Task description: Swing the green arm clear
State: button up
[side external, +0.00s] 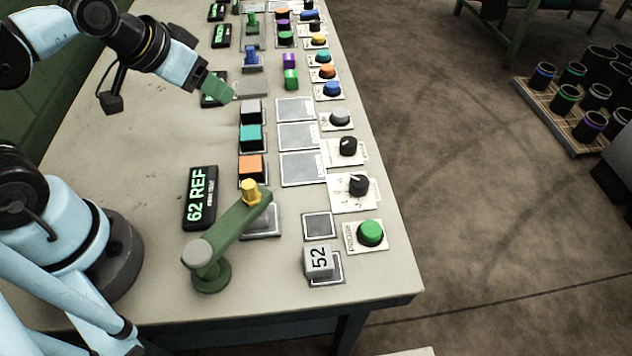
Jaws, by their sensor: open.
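The green arm (228,235) lies near the front of the table in the side external view. It turns on a green post with a grey cap (197,253) and a round green base. A yellow knob (250,191) stands on its far end. That end reaches over a grey plate (262,222) and covers part of it. My gripper (222,92) is open, with green at its end, farther back along the table and well apart from the green arm. Its fingertips are too small to make out clearly, and nothing shows held.
A display reading "62 REF" (200,197) lies left of the yellow knob. Orange (251,167) and teal (251,137) blocks stand behind it. The left tabletop is clear.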

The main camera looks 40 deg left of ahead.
jog(key=shift+d, duration=0.25)
jog(key=shift+c, duration=0.9)
notch_tip(320, 180, up, 6)
jog(key=f+n+g, duration=0.1)
jog(key=n+g, duration=0.4)
jog(key=g, duration=0.2)
send_over(248, 182)
jog(key=shift+f, duration=5.7)
jog(key=shift+c, duration=0.4)
grip_shut()
